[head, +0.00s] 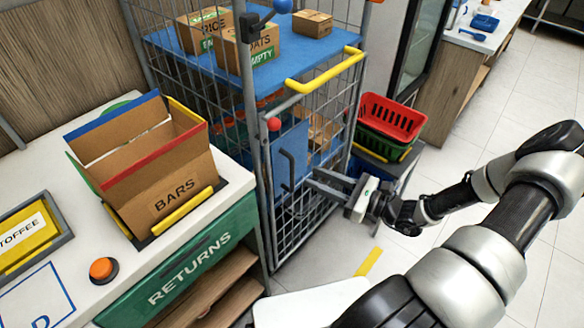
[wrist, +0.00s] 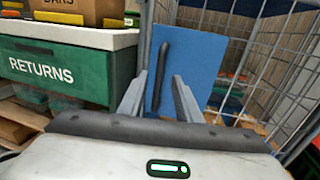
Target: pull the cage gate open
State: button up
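The cage gate (head: 318,214) is a grey wire-mesh panel on the front of the tall roll cage. A blue plate (head: 289,150) with a dark upright bar handle (head: 287,172) is on it. The plate (wrist: 203,65) and handle (wrist: 161,70) also show in the wrist view. My gripper (head: 311,181) is just right of the handle in the head view, fingers pointing at it. In the wrist view my gripper (wrist: 158,82) is open, with the handle ahead between the fingertips. I cannot tell whether the fingers touch it. The gate looks in line with the cage front.
The cage has a yellow bar (head: 325,70), a blue shelf (head: 215,52) with cardboard boxes, and a red ball knob (head: 274,124). The returns counter (head: 180,275) stands close on the left. Red and green baskets (head: 390,118) stand right of the cage. Floor at right is clear.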

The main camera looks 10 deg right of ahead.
jog(key=x, duration=0.8)
jog(key=shift+w+a, duration=0.2)
grip_shut()
